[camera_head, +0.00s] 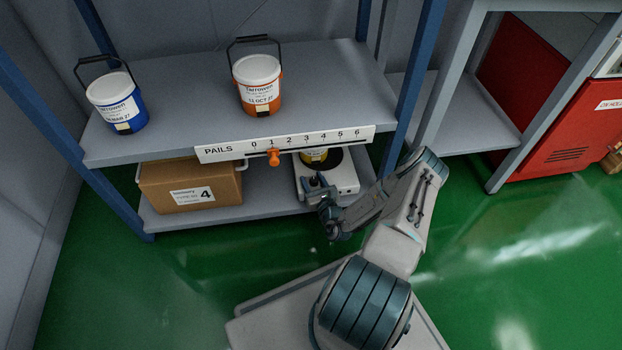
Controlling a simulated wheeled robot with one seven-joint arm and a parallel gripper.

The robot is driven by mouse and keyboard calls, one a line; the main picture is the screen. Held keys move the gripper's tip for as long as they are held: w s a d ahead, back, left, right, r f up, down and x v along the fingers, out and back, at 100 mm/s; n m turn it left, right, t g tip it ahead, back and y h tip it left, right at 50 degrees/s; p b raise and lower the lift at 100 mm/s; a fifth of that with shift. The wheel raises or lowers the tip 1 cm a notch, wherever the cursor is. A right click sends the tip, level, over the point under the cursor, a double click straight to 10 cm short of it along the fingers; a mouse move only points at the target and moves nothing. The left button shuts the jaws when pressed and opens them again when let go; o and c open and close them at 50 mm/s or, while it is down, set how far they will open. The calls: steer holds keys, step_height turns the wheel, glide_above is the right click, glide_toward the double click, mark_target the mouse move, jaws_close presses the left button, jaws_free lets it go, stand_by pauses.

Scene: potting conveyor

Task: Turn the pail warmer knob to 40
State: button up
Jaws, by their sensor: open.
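The pail warmer (347,187) is a white unit with a dark round top, on the lower shelf under the scale strip. My gripper (314,184) is open at the front left of the warmer, reaching in from the lower right. It covers part of the warmer's front. I cannot make out the knob or its setting, nor whether the fingers touch it.
A blue pail (122,108) and an orange pail (260,91) stand on the upper shelf (180,101). The PAILS strip (333,138) has an orange pointer (273,157) near 1. A cardboard box (165,181) sits left of the warmer. A blue post (408,85) stands right.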

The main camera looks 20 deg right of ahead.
steer(key=shift+d, duration=0.15)
steer(key=shift+d, duration=0.1)
steer(key=shift+c, duration=1)
steer(key=shift+s, duration=0.1)
steer(key=c, duration=0.8)
steer(key=m+h+p, duration=0.2)
steer(key=h+p, duration=0.1)
steer(key=shift+r, duration=0.25)
steer(key=shift+f+m+g+h+p, duration=0.15)
steer(key=shift+m+g+h+p, duration=0.4)
steer(key=shift+h, duration=0.4)
steer(key=shift+f+m+g+h+p, duration=0.1)
steer(key=shift+m+g+h+p, duration=0.25)
steer(key=shift+m+h+p, duration=0.35)
steer(key=shift+h, duration=0.25)
steer(key=o, duration=1)
